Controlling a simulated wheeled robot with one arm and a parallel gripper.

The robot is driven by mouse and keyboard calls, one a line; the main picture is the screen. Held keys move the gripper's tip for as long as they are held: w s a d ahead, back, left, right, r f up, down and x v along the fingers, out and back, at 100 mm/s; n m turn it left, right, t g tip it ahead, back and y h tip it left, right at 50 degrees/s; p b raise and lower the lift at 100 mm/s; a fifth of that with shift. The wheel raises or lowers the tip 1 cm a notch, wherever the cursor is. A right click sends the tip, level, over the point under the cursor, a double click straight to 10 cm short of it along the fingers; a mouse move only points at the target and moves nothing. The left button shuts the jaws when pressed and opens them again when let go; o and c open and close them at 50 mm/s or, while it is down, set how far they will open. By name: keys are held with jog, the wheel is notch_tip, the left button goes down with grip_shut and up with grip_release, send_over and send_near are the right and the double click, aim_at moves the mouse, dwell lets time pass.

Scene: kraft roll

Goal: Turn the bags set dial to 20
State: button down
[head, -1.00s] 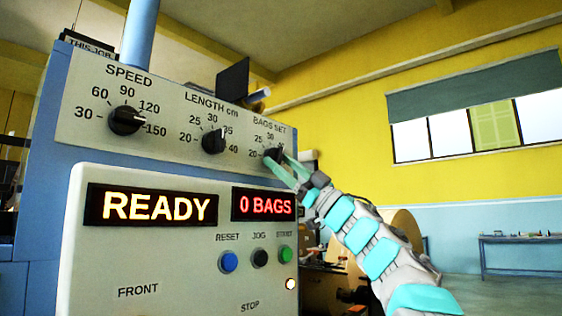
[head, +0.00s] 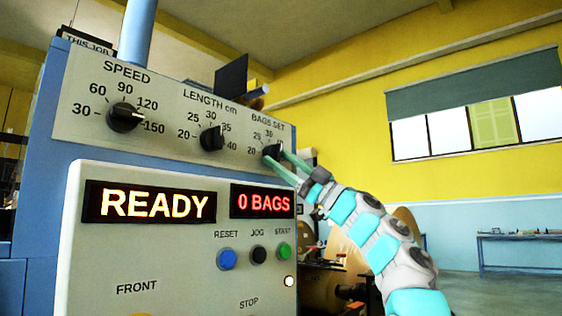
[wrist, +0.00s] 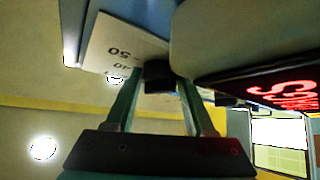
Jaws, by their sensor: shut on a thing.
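The black bags set dial (head: 271,151) sits at the right end of the upper panel, with 20, 25 and 30 legible around it and the right side of its scale covered. My gripper (head: 277,157) reaches it from the lower right, its two green fingers shut on the dial. In the wrist view the dark dial (wrist: 158,73) sits between the fingertips. Which number the dial points to cannot be told.
The length dial (head: 212,139) and speed dial (head: 124,117) are to the left on the same panel. Below, the READY display (head: 150,203) and 0 BAGS display (head: 262,202) stand above the reset (head: 227,259), jog (head: 258,255) and start (head: 284,251) buttons.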

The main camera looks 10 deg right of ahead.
dwell(0.3)
jog(key=shift+c, duration=1.3)
grip_release()
jog(key=shift+f, duration=0.1)
jog(key=b+v, duration=0.2)
jog(key=v, duration=0.5)
jog(key=shift+d, duration=0.25)
jog(key=shift+s+f, duration=0.1)
jog(key=shift+f, duration=0.05)
